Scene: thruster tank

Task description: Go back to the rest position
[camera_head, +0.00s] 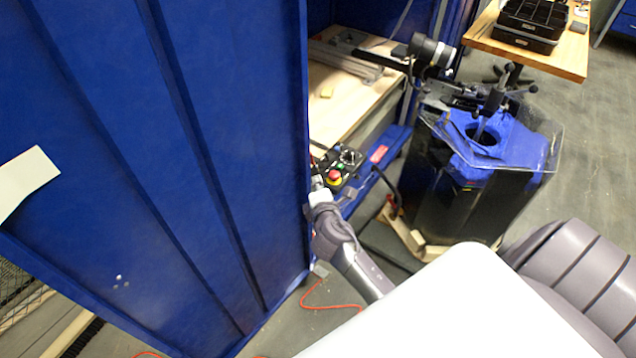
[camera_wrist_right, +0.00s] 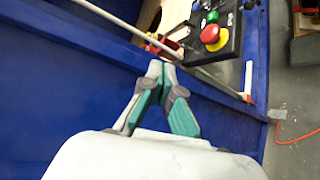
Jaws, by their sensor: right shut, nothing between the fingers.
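My right gripper (camera_head: 316,184) is beside the edge of the blue panel in the head view, partly hidden there. In the right wrist view my right gripper (camera_wrist_right: 161,68) is shut, its green-sided fingers together and nothing between them. A black control box (camera_head: 346,158) with a red-and-yellow emergency stop and a green button is just past the fingertips. The red emergency stop (camera_wrist_right: 211,34) and green button (camera_wrist_right: 213,16) show up close in the right wrist view, apart from the fingers. My left gripper is not in view.
A tall blue panel (camera_head: 215,120) fills the left, close to my right gripper. A dark tank with a blue top (camera_head: 505,140) stands right of centre. A wooden table (camera_head: 545,50) with black trays (camera_head: 530,22) is at top right. An orange cable (camera_head: 325,306) lies on the floor.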

